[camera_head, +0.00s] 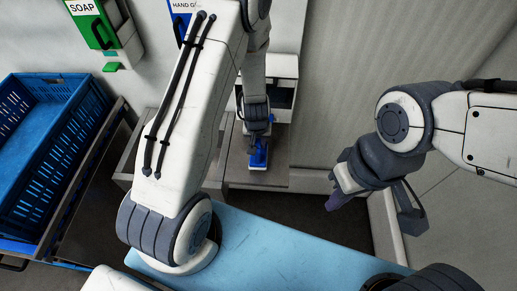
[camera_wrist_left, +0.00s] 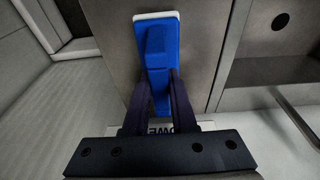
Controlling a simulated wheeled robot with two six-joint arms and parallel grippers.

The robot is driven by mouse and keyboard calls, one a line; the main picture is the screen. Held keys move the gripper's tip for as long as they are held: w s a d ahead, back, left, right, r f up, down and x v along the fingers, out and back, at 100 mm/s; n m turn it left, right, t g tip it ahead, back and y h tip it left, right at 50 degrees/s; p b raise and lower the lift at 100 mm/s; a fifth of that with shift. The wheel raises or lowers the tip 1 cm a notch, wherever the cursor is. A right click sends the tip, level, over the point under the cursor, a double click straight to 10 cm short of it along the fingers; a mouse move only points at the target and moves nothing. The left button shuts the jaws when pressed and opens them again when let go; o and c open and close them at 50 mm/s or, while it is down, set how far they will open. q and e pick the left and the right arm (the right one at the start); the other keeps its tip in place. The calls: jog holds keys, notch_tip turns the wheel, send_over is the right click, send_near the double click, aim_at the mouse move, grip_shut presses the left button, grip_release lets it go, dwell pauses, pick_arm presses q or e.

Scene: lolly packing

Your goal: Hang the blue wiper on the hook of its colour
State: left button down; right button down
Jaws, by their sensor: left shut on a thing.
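The blue wiper (camera_head: 259,156) is in the middle of the head view, just below my left gripper (camera_head: 253,149). In the left wrist view the blue wiper (camera_wrist_left: 157,50) has a blue body and a white edge at its far end. The two dark fingers of my left gripper (camera_wrist_left: 162,90) are closed on its near part from both sides. My right gripper (camera_head: 338,200) is at the right of the head view, away from the wiper, its fingers partly hidden. I cannot make out a blue hook in either view.
A grey metal counter (camera_head: 276,178) lies under the wiper, with a white box (camera_head: 284,65) behind. A blue crate (camera_head: 42,160) stands at left. A green-and-white soap dispenser (camera_head: 103,28) hangs on the wall. A light blue surface (camera_head: 270,250) lies in front.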

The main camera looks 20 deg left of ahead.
pick_arm(q)
jog(key=shift+x, duration=0.95)
jog(key=shift+s, duration=0.15)
jog(key=shift+f, duration=0.2)
jog(key=c, duration=0.7)
grip_release()
